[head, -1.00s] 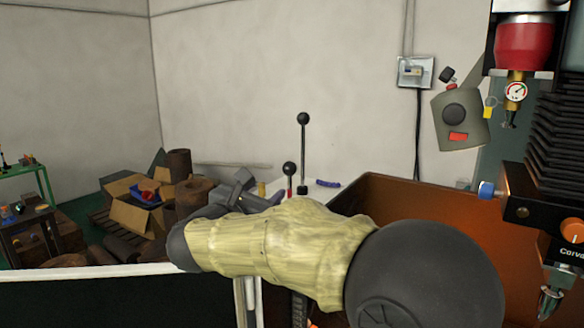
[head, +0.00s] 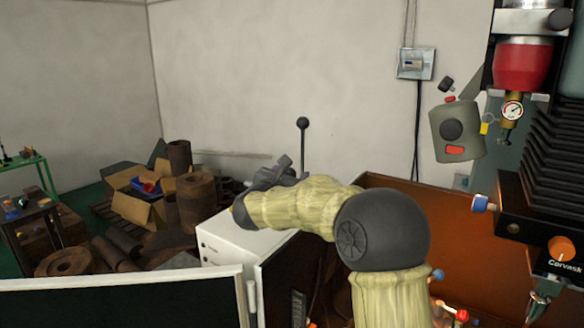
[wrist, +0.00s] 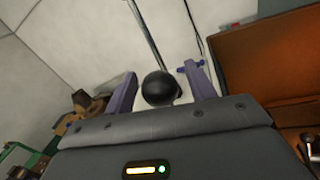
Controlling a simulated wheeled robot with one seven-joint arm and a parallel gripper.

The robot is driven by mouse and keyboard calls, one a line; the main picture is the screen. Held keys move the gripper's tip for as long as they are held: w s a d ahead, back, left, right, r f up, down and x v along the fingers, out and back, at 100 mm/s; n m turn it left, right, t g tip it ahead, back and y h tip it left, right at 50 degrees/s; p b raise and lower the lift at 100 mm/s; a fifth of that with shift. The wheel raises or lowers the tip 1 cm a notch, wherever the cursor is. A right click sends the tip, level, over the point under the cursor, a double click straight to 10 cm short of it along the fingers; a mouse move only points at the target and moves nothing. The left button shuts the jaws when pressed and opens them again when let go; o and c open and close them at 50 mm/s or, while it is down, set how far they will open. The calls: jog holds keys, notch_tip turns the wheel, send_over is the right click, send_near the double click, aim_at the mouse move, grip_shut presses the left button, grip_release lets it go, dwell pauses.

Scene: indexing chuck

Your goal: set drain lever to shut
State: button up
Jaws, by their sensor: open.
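A lever with a black ball knob (head: 303,123) on a thin upright rod stands behind my arm in the head view. Its lower end is hidden by my arm. My gripper (head: 284,172) is at the left of this rod in the head view, above a white cabinet, its fingertips unclear there. In the wrist view, my gripper (wrist: 160,76) is open, with its two purple-grey fingers apart. A black ball knob (wrist: 159,88) shows between the fingers, with space on both sides. I cannot tell which lever it tops, and no label names the drain lever.
The white cabinet (head: 240,244) is below my gripper. A brown-orange tray (head: 395,187) lies to the right, also in the wrist view (wrist: 268,60). A machine head with a blue knob (head: 480,203) hangs at the right. Cartons (head: 140,205) and rusty cylinders (head: 195,205) stand at left.

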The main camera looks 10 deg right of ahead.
jog(key=shift+w+d, duration=0.2)
jog(key=shift+w, duration=0.15)
